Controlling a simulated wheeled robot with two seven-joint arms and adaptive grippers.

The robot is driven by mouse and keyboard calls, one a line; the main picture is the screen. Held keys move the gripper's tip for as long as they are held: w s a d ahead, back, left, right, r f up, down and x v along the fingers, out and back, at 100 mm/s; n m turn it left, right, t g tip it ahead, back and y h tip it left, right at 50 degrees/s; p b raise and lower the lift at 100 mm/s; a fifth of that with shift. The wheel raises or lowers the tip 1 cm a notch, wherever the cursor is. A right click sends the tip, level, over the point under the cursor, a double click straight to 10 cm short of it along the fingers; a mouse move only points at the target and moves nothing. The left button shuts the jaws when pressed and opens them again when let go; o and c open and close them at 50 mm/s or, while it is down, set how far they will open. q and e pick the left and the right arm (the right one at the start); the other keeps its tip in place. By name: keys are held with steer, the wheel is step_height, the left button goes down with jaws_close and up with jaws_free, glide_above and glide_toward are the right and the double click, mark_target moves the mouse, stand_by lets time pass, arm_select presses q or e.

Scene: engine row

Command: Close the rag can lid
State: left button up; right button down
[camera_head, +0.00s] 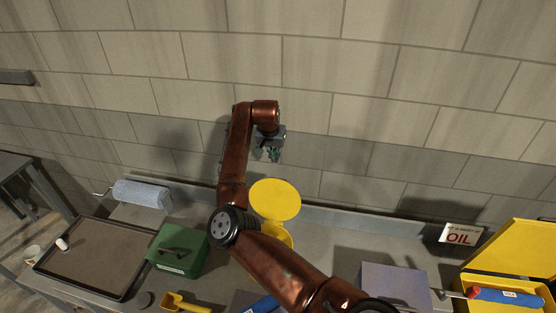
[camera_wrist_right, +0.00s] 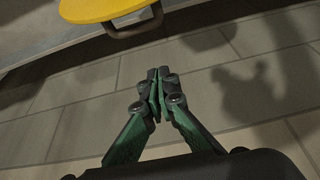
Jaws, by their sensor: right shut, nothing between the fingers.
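The yellow rag can (camera_head: 284,236) stands on the bench near the wall, partly hidden behind my right arm. Its round yellow lid (camera_head: 275,200) stands raised, with its flat face toward the head camera. The lid's edge also shows at the top left of the right wrist view (camera_wrist_right: 105,8), with a dark handle (camera_wrist_right: 135,24) below it. My right gripper (camera_head: 273,155) is above and behind the lid, close to the wall. In the right wrist view its green fingers (camera_wrist_right: 157,85) are together and empty, apart from the lid. My left gripper is not in view.
A green box (camera_head: 178,250) and a dark-rimmed tray (camera_head: 100,255) are left of the can, with a blue roll (camera_head: 142,193) behind. An OIL sign (camera_head: 460,235) and an open yellow box (camera_head: 515,250) are at the right. The brick wall is close behind.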

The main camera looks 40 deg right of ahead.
step_height(320, 180, down, 7)
steer(key=p, duration=0.2)
steer(key=shift+s+a, duration=0.4)
steer(key=shift+a, duration=0.05)
steer(key=shift+f, duration=0.15)
steer(key=shift+s, duration=0.1)
